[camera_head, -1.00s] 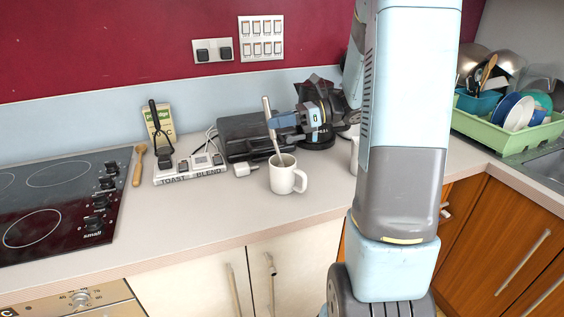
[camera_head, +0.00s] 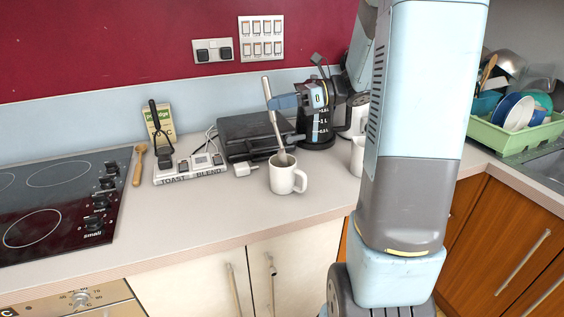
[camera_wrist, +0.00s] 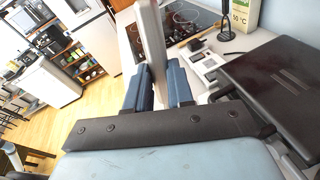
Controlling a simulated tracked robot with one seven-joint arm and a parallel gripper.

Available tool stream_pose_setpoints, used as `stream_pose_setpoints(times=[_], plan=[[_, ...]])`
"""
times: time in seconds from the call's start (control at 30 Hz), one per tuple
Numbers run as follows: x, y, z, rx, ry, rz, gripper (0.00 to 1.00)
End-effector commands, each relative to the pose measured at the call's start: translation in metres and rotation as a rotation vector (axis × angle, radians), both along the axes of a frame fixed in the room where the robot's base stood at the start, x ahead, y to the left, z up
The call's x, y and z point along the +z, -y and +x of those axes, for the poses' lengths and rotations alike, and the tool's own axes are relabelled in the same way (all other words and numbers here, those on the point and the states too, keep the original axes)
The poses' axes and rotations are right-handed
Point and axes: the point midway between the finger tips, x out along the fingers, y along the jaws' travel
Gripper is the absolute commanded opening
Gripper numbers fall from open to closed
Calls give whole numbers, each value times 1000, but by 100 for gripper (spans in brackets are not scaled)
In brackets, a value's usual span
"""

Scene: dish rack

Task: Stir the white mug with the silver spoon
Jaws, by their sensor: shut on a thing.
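The white mug (camera_head: 287,177) stands upright on the counter in the head view, its handle to the right. My gripper (camera_head: 274,103) comes in from the right and is shut on the spoon's upper handle, above the mug. In the wrist view the spoon (camera_wrist: 150,42) rises between the two blue fingers of my gripper (camera_wrist: 160,85). The mug is not visible in the wrist view.
A black appliance (camera_head: 243,134) lies behind the mug, with a kettle (camera_head: 317,127) to its right. Another white mug (camera_head: 357,156) is partly hidden by my arm. Counter in front is clear.

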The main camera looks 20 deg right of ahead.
Motion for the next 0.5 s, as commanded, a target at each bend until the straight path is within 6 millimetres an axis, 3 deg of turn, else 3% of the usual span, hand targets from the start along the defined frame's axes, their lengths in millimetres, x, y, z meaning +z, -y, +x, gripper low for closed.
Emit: stream_pose_setpoints(times=[0.5], plan=[[42,0,0,0,2,0,0]])
